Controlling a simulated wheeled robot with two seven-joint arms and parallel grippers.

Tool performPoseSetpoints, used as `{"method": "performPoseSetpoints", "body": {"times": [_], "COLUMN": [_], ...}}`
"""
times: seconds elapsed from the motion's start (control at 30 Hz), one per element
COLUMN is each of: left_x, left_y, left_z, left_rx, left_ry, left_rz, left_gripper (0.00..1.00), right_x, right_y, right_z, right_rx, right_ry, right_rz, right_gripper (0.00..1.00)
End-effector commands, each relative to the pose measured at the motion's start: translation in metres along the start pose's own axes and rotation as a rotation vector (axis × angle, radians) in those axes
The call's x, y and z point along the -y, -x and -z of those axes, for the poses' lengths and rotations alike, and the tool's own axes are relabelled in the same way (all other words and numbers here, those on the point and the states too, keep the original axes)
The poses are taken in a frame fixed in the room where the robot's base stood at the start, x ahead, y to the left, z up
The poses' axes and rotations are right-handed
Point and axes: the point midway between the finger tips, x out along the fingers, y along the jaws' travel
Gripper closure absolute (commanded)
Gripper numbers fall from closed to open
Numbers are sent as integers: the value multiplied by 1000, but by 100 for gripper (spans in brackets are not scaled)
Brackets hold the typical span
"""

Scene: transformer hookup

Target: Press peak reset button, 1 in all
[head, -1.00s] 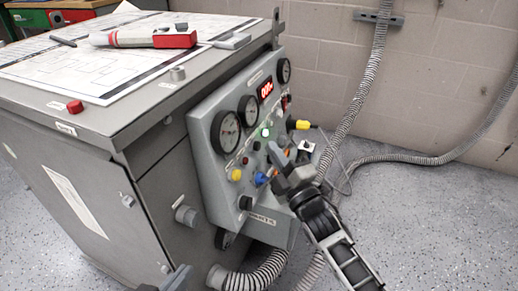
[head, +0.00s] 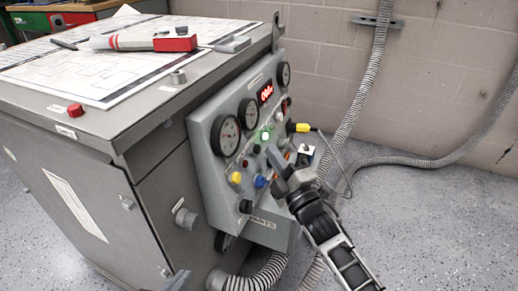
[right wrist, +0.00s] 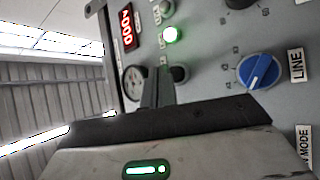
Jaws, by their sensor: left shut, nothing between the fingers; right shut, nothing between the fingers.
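The grey control panel (head: 215,172) on the cabinet's side carries gauges, a lit red display (head: 265,92), a lit green lamp (head: 265,136) and several buttons and knobs. My right gripper (head: 272,154) is shut and empty in front of the panel, below the green lamp. In the right wrist view its fingers (right wrist: 158,85) point at the panel beside a small black button (right wrist: 179,73); contact cannot be told. No readable label shows which button is peak reset.
A blue selector knob (right wrist: 259,71) is right of the fingers in the wrist view. A yellow plug (head: 298,128) with a cable sticks out of the panel. A red button (head: 75,110) and a red-and-white tool (head: 145,40) are on the cabinet top.

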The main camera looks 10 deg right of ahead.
Motion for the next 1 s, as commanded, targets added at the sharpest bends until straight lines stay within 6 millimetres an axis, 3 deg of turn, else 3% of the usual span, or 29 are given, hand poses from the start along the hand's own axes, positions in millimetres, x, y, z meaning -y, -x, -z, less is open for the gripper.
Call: {"method": "performPoseSetpoints", "body": {"times": [1.0], "left_x": [0], "left_y": [0], "left_z": [5], "left_rx": [-13], "left_ry": [-3], "left_rz": [-1], "left_gripper": [100], "right_x": [0], "right_y": [0], "right_z": [0], "right_rx": [0], "right_ry": [0], "right_rz": [0], "right_gripper": [100]}}
